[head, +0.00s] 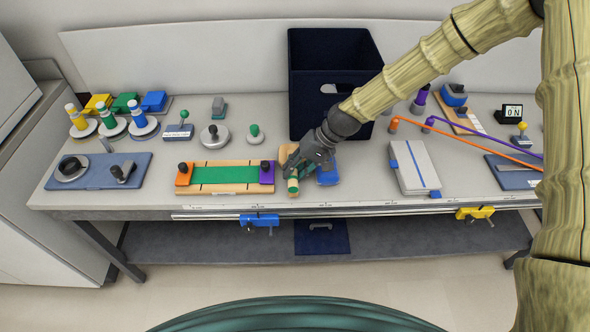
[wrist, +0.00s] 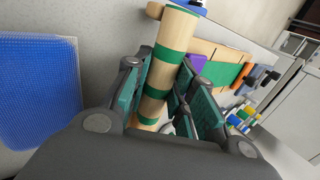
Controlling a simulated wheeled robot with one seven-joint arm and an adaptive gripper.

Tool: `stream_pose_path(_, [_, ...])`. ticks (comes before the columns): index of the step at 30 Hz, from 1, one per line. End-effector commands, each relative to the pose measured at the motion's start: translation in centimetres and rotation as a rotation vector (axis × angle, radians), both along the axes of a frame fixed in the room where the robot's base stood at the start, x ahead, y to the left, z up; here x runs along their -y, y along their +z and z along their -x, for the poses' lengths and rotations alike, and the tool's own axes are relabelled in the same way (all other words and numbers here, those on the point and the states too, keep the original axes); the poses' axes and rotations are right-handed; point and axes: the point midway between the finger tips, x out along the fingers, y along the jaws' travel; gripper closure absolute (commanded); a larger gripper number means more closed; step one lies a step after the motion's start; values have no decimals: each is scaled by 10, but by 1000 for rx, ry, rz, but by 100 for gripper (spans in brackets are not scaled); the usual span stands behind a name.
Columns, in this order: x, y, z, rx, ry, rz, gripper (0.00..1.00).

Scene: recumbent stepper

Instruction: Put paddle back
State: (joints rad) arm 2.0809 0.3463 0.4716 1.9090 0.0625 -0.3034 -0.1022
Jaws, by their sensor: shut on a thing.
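A wooden cylinder with green bands, which looks like the paddle's handle (head: 293,187), is at the front middle of the bench. In the wrist view this handle (wrist: 175,45) runs between my gripper's green-padded fingers, a finger on each side. My gripper (head: 296,169) is shut on it. In the head view a tan wooden part shows behind my gripper; I cannot tell whether it belongs to the paddle. I cannot tell whether the paddle touches the bench.
A blue bristled pad (head: 327,174) lies just right of my gripper. A wooden board with a green strip (head: 225,174) lies to the left. A dark bin (head: 310,100) stands behind. A grey panel (head: 413,167) lies to the right. The bench's front edge is close.

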Motion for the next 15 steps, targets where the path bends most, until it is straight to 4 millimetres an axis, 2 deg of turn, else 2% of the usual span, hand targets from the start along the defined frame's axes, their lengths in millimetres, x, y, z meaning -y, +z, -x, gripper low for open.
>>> stream_pose_path(4, [0,-9,0,-1,-1,-1,100])
stream_pose_path(15, [0,-13,0,0,0,0,100])
